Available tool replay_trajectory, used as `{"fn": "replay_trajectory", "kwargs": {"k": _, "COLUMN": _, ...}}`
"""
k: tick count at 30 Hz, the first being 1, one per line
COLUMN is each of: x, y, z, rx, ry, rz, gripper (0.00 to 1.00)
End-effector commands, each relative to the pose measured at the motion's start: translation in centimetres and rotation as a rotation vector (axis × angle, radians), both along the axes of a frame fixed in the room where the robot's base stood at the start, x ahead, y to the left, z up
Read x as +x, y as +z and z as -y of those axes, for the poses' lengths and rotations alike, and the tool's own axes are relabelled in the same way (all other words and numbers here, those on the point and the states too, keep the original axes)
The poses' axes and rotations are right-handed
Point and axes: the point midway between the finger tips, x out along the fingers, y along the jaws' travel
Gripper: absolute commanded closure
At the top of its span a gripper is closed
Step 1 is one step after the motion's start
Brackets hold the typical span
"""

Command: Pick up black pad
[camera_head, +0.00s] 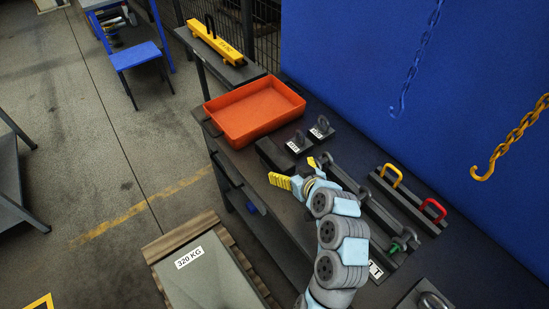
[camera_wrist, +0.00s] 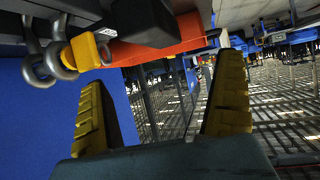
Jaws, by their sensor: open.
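A dark block that looks like the black pad (camera_head: 274,155) lies on the dark bench, just below the orange tray. It also shows in the wrist view (camera_wrist: 145,22), at the top, in front of the orange tray. My gripper (camera_head: 296,172) is open and empty, its yellow fingers spread close to the block, on its lower right side in the head view. In the wrist view my gripper (camera_wrist: 165,80) has a clear gap between its fingers. The block lies beyond this gap, apart from both fingers.
The orange tray (camera_head: 247,91) stands at the back of the bench. Two small shackle weights (camera_head: 298,143) (camera_head: 321,128) sit beside the block. Bars with yellow (camera_head: 391,171) and red (camera_head: 436,207) handles lie to the right. A chain with a yellow hook (camera_head: 486,174) hangs by the blue panel.

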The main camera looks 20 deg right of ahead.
Motion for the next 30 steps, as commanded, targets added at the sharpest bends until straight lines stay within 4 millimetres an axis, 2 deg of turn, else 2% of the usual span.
{"fn": "replay_trajectory", "kwargs": {"k": 15, "x": 6.0, "y": -3.2, "z": -0.4, "rx": -0.001, "ry": 0.000, "rz": 0.002, "gripper": 0.00}}
{"fn": "replay_trajectory", "kwargs": {"k": 21, "x": 7.2, "y": -4.0, "z": -0.6, "rx": 0.002, "ry": 0.001, "rz": -0.002, "gripper": 0.00}}
{"fn": "replay_trajectory", "kwargs": {"k": 30, "x": 8.0, "y": -4.3, "z": -0.5, "rx": 0.001, "ry": -0.001, "rz": 0.002, "gripper": 0.00}}
